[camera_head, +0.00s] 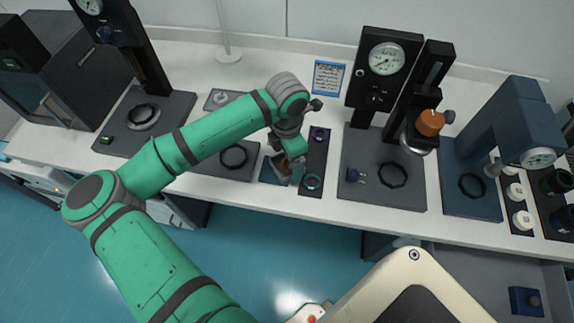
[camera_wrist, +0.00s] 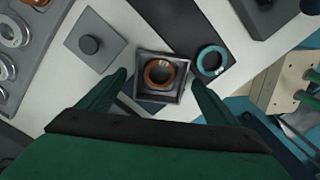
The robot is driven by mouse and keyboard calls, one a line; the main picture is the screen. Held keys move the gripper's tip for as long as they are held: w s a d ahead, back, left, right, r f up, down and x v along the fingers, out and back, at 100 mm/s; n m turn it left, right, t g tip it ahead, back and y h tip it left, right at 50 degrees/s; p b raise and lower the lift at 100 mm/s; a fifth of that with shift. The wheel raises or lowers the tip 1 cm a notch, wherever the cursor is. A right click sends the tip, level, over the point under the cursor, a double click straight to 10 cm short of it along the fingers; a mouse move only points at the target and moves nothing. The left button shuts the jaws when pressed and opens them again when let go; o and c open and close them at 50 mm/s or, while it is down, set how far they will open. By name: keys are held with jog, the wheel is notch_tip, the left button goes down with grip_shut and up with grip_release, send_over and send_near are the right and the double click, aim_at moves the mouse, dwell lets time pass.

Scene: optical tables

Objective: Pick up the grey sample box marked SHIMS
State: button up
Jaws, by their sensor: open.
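A small grey open-topped square box (camera_wrist: 160,97) holding an orange-brown ring (camera_wrist: 159,73) is in the middle of the wrist view. No SHIMS marking can be read on it. My gripper (camera_wrist: 158,84) is open, with one green finger left of the box and the other right of it. The fingers appear apart from its walls, and nothing is held. In the head view my gripper (camera_head: 288,171) points down over the table at the box, which it largely hides. The box appears to sit on a dark blue pad (camera_wrist: 139,101).
A teal ring (camera_wrist: 211,61) lies on a dark strip close right of the box. A grey plate with a black knob (camera_wrist: 89,45) is at its left. A dial-gauge stand (camera_head: 386,180) and a blue press (camera_head: 471,205) stand to the right on the white table (camera_head: 270,52).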

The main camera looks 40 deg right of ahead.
jog(key=shift+f, duration=0.3)
jog(key=shift+w, duration=0.1)
jog(key=c, duration=1.2)
jog(key=shift+d, duration=0.1)
jog(key=shift+c, duration=0.6)
